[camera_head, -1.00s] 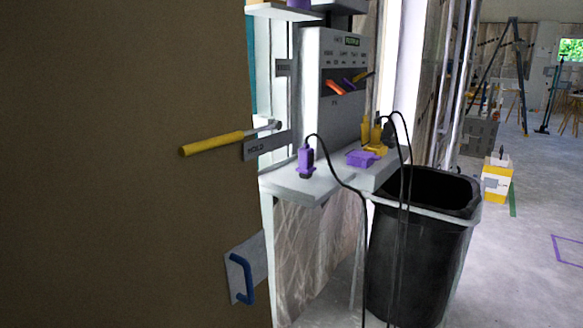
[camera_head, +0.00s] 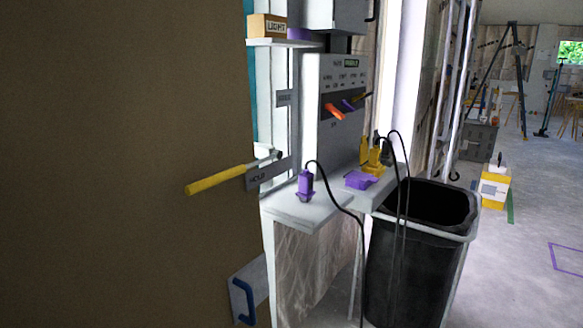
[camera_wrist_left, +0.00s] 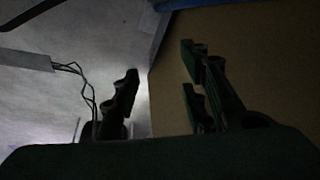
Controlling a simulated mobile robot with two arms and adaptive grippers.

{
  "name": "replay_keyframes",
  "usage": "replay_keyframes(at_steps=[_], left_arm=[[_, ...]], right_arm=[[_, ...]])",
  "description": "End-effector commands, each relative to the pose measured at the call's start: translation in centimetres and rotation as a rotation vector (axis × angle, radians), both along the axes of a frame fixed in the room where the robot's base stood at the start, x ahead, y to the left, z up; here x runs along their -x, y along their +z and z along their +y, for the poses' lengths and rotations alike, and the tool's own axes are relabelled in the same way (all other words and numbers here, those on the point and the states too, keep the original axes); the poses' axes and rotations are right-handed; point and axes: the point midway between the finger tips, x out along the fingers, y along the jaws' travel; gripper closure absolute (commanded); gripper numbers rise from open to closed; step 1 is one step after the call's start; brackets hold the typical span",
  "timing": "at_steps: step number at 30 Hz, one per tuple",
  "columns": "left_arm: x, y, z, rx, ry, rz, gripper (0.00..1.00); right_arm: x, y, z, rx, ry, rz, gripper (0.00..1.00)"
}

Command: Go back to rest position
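My left gripper (camera_wrist_left: 160,95) shows in the left wrist view, its dark fingers spread apart with nothing between them. A brown panel (camera_wrist_left: 255,60) lies behind its right fingers, and a pale grey floor-like surface lies behind its left finger. In the head view the large brown panel (camera_head: 120,160) fills the left side. A yellow handle (camera_head: 220,180) on a plate marked HOLD and a blue handle (camera_head: 242,300) stand at its right edge. Neither gripper shows in the head view. My right gripper is not seen.
A shelf (camera_head: 300,212) right of the panel holds a purple plug (camera_head: 305,186), a purple block (camera_head: 360,180) and yellow tools (camera_head: 372,155); cables hang down. A black bin (camera_head: 420,250) stands beside it.

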Motion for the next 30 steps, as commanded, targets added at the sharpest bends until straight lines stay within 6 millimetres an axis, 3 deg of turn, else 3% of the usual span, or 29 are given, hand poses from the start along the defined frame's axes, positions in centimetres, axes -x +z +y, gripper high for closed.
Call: replay_keyframes(at_steps=[7, 13, 22, 27, 30], left_arm=[[4.3, -5.2, 0.6, -0.015, -0.006, 0.095, 0.60], [10.3, -8.6, 1.7, -0.026, -0.014, 0.168, 0.60], [20.2, -10.1, 3.6, -0.043, -0.022, 0.255, 0.60], [22.7, -10.2, 4.2, -0.048, -0.026, 0.272, 0.60], [23.1, -10.4, 4.2, -0.048, -0.026, 0.276, 0.60]], right_arm=[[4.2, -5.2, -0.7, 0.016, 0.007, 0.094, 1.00], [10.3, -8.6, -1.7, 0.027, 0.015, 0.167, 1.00], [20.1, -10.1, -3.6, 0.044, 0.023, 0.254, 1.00], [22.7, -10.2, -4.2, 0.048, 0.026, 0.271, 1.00], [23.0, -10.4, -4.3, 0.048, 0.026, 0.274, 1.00]])
